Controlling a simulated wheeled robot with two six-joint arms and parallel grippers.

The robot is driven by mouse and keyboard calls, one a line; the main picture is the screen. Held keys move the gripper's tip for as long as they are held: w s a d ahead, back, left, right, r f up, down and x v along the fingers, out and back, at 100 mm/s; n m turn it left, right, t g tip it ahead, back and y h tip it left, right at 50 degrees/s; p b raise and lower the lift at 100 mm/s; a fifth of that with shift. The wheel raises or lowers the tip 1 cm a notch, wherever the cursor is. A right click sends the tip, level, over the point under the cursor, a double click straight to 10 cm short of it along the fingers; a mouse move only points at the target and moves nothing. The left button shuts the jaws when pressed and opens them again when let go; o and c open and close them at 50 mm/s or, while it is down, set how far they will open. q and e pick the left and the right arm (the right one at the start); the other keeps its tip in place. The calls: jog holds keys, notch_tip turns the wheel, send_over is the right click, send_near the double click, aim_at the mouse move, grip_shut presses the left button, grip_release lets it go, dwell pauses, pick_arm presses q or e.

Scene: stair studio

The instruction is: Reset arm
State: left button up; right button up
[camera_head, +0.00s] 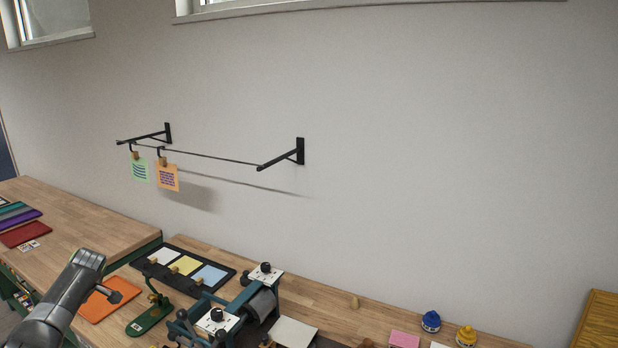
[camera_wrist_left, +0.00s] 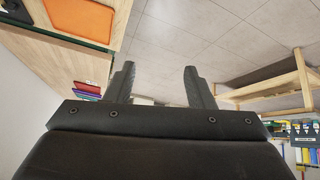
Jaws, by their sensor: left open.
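My left arm (camera_head: 65,300) comes in at the lower left of the head view, in front of the wooden bench. Its fingers do not show clearly there. In the left wrist view my left gripper (camera_wrist_left: 159,72) is open, with its two dark fingers apart and nothing between them. Beyond the fingers is the tiled floor (camera_wrist_left: 215,30). My right arm and right gripper are not in view.
An orange mat (camera_head: 100,303) lies on the bench beside the arm. A black tray with coloured cards (camera_head: 187,265) and a blue-green press (camera_head: 262,300) stand to the right. A wall rail (camera_head: 215,157) holds two hanging cards. A wooden frame (camera_wrist_left: 270,95) stands beyond the floor.

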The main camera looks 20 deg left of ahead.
pick_arm(q)
jog(key=s+a+f+m+t+y, duration=0.1)
jog(key=s+a+f+m, duration=0.3)
jog(key=s+f+m, duration=0.55)
jog(key=s+a+f+m+y, duration=0.1)
jog(key=s+a+f+m, duration=0.35)
jog(key=s, duration=1.05)
jog(key=s+a+f+m+t+y, duration=0.15)
jog(key=s+f+m, duration=0.25)
jog(key=s+m, duration=0.65)
jog(key=s+d+f+n+h, duration=0.2)
jog(key=s+d+f, duration=0.1)
jog(key=d+f, duration=0.75)
jog(key=s+d+f+n+h, duration=0.1)
jog(key=s+d+f+h, duration=0.2)
jog(key=d+f, duration=0.8)
jog(key=d+f+n+g+h, duration=0.15)
jog(key=d+f, duration=0.35)
jog(key=d, duration=1.3)
jog(key=d+f+n+h, duration=0.1)
jog(key=d+f+h, duration=0.35)
jog(key=d, duration=1.35)
notch_tip(320, 180, down, 15)
jog(key=a+y+b, duration=0.1)
jog(key=b, duration=1.3)
jog(key=shift+s+a+b, duration=0.2)
jog(key=shift+b, duration=0.1)
